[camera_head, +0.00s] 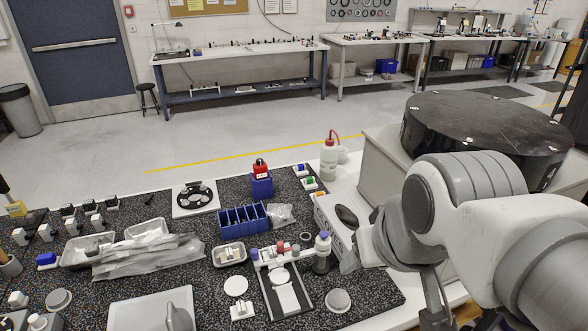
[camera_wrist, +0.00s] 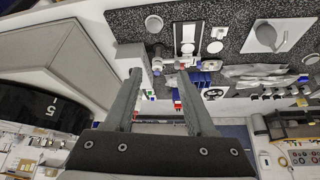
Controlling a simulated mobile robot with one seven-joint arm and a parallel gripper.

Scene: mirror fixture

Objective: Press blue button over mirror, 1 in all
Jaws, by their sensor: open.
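The mirror fixture (camera_head: 268,290), a dark-framed plate with pale round discs, lies at the front middle of the bench in the head view. Small blue (camera_head: 255,254) and red (camera_head: 281,247) caps stand at its far end; I cannot tell for certain which is the blue button. The fixture also shows upside down at the top of the wrist view (camera_wrist: 188,38). My gripper (camera_wrist: 159,73) is open and empty in the wrist view, its two grey fingers apart. The fixture lies beyond the fingertips, apart from them. In the head view my arm hangs right of the fixture.
A blue bin rack (camera_head: 243,222), a red-and-blue holder (camera_head: 261,182) and a wash bottle (camera_head: 328,160) stand behind. Trays and bags crowd the left.

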